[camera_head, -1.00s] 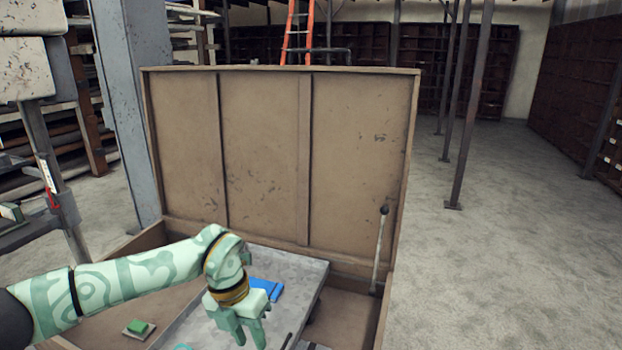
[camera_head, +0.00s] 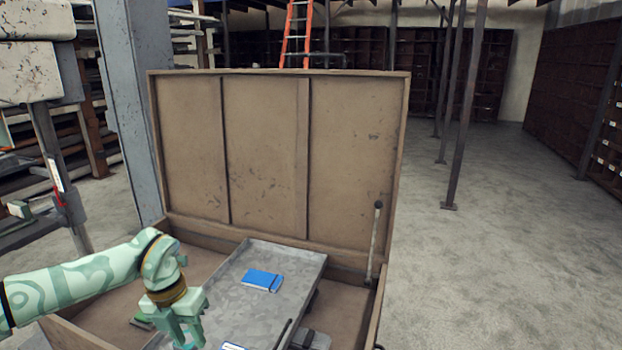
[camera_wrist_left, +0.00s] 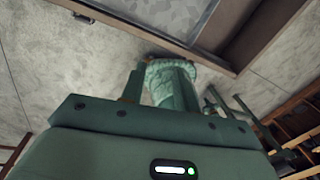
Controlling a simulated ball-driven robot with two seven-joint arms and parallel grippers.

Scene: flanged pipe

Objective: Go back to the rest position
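My left gripper (camera_head: 186,334) is at the lower left of the head view, pointing down over the left edge of the grey tray. My left arm comes in from the left. In the left wrist view, the gripper's green body fills the bottom, with floor and part of a wooden edge beyond. My right gripper does not show in the head view.
A large wooden chest (camera_head: 266,150) stands open, its lid upright. A grey metal tray (camera_head: 290,262) inside holds a blue notebook (camera_head: 262,280). A green item (camera_head: 141,320) lies left of it. A grey post (camera_head: 131,110) stands at left. Floor (camera_head: 500,270) is clear at right.

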